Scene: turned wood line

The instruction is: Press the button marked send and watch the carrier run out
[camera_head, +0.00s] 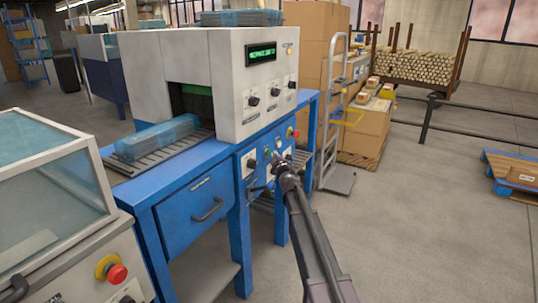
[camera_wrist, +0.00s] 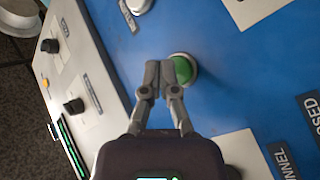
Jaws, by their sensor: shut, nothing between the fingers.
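My gripper (camera_head: 284,163) is at the blue control panel (camera_head: 247,158) on the front of the machine's stand. In the wrist view my gripper (camera_wrist: 158,78) is shut and empty. Its fingertips overlap the left side of a green button (camera_wrist: 184,70) with a pale rim; I cannot tell whether they touch it. No label reading send is legible in either view. A long, clear bluish block (camera_head: 157,137), perhaps the carrier, lies on the roller bed (camera_head: 165,155) before the machine's opening. I cannot tell what it is for certain.
The white machine (camera_head: 223,75) has a lit green display (camera_head: 262,54) and black knobs. A red stop button (camera_head: 292,132) sits right of my gripper. A hand truck (camera_head: 330,150) and cartons (camera_head: 312,40) stand behind. A clear-lidded cabinet (camera_head: 50,200) is at left.

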